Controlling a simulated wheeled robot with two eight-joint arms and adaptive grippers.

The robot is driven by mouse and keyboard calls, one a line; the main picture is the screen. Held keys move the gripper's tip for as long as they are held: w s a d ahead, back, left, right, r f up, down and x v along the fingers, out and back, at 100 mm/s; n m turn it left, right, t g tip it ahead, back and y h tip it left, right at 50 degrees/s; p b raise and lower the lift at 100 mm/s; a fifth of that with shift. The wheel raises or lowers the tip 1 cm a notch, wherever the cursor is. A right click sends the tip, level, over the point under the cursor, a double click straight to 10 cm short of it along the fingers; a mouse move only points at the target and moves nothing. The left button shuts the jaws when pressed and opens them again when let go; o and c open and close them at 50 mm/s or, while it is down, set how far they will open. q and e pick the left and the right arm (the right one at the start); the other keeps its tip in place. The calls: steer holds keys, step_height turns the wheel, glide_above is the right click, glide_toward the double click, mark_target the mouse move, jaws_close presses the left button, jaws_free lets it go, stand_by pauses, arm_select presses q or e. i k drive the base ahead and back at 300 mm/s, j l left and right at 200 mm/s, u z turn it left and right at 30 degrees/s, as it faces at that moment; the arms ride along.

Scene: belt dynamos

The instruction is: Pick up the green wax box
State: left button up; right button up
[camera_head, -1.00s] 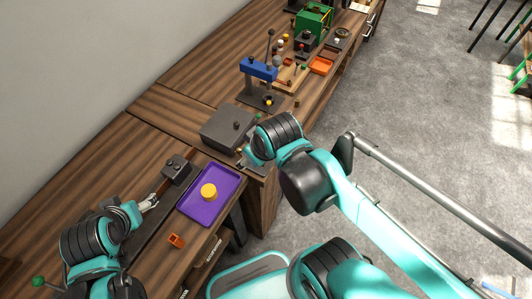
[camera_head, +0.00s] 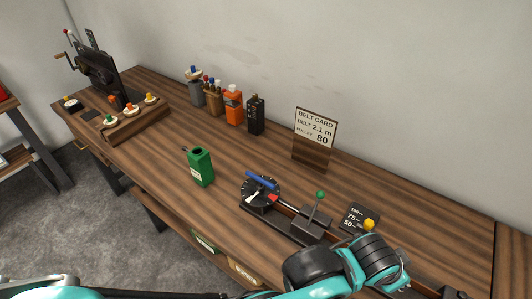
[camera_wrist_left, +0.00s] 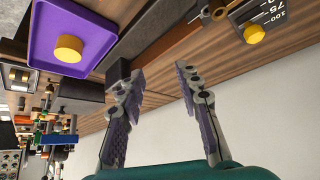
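A green box-like can (camera_head: 201,168) with a pale label and a small dark spout stands upright on the wooden bench, left of centre in the head view. It is not seen in the left wrist view. My right gripper is in neither current view.
Right of the green box stands a black dial fixture (camera_head: 260,190) on a rail with a green-knobbed lever (camera_head: 319,195). Behind are several bottles (camera_head: 233,105) and a belt card (camera_head: 315,130). A wooden rack (camera_head: 130,122) stands left. The left wrist view shows a purple tray (camera_wrist_left: 103,73).

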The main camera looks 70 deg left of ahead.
mark_target(198, 158)
steer(key=l+u, duration=0.15)
steer(key=u, duration=1.85)
steer(key=i+j+u, duration=0.1)
steer(key=u, duration=0.95)
steer(key=i+j, duration=0.65)
steer(key=j, duration=0.15)
steer(key=i+j+z, duration=0.1)
steer(key=i+j, duration=0.2)
steer(key=i+j+z, duration=0.1)
steer(key=i+j, duration=0.15)
steer(key=j, duration=0.2)
steer(key=i+j, duration=0.3)
steer(key=j, duration=0.15)
steer(key=i+j+z, duration=0.15)
steer(key=j, duration=0.25)
steer(key=i+j+z, duration=0.1)
steer(key=i+j, duration=0.25)
steer(key=j+z, duration=0.15)
steer(key=z, duration=1.75)
